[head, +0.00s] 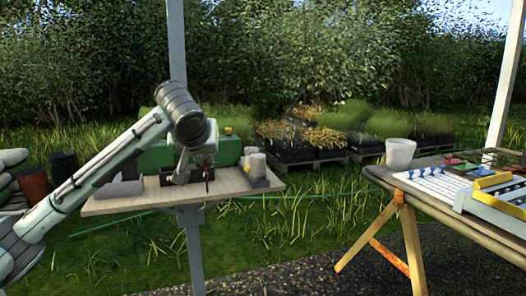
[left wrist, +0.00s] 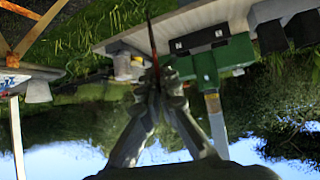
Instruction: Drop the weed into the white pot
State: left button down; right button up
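My left gripper (head: 195,172) hangs pointing down over the wooden shelf board at left. In the left wrist view, which appears upside down, its fingers (left wrist: 158,86) are closed together on a thin dark, reddish-brown strand, the weed (left wrist: 153,48). A small part of the weed also shows in the head view (head: 207,179); its full shape is hard to make out. The white pot (head: 400,154) stands on the far left corner of the table at right, well apart from my gripper. It also shows in the left wrist view (left wrist: 38,91). My right gripper is out of view.
On the shelf board (head: 130,204) stand a green box (head: 156,156), a dark tray and pale cups (head: 257,165). The right table (head: 385,174) also holds a white tray (head: 436,184) with colored pieces. Open grass lies between the two surfaces.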

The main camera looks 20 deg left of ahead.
aim_at(393, 165)
jog(key=i+z, duration=0.15)
jog(key=z, duration=0.3)
jog(key=i+j+z, duration=0.1)
jog(key=z, duration=0.3)
jog(key=i+j+z, duration=0.5)
jog(key=i+j, duration=0.15)
jog(key=j, duration=0.15)
jog(key=i+j, duration=0.5)
jog(key=j, duration=0.2)
jog(key=i+j+z, duration=0.1)
jog(key=i+j, duration=0.35)
jog(key=j, duration=0.3)
